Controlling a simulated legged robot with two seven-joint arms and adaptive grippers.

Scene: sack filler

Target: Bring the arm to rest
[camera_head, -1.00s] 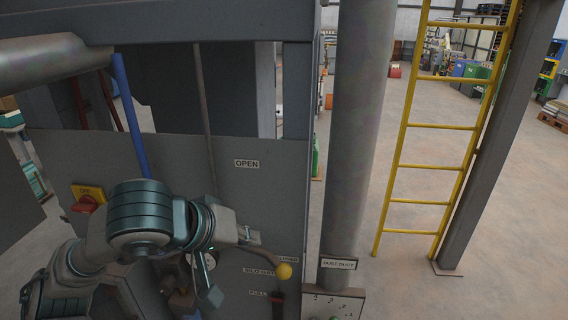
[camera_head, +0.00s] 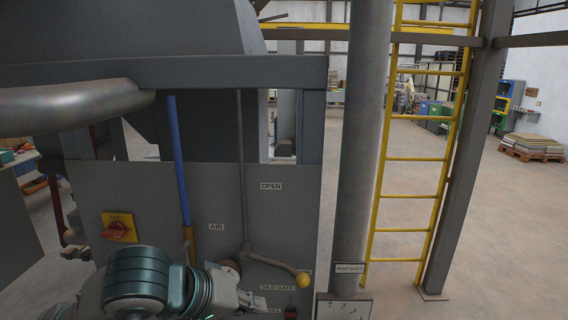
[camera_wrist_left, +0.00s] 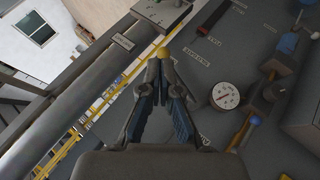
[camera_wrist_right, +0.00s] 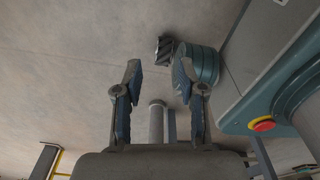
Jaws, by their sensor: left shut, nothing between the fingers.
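My left arm (camera_head: 140,282) comes in at the bottom left of the head view, in front of the grey machine panel (camera_head: 205,190). In the left wrist view my left gripper (camera_wrist_left: 160,52) has its fingertips together, with nothing between them. The yellow knob (camera_head: 302,280) of the silo gate lever shows just beyond the fingertips in that view; I cannot tell whether they touch. The lever slants down to the right, its knob well below the OPEN label (camera_head: 271,186). My right gripper (camera_wrist_right: 158,72) is open and empty above bare floor in the right wrist view.
The panel also bears a red switch on a yellow plate (camera_head: 119,227), a blue-topped air handle (camera_head: 178,150) and a gauge (camera_wrist_left: 225,95). A thick dust duct (camera_head: 362,150) and a yellow ladder (camera_head: 414,158) stand to the right. Open floor (camera_head: 500,230) lies beyond.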

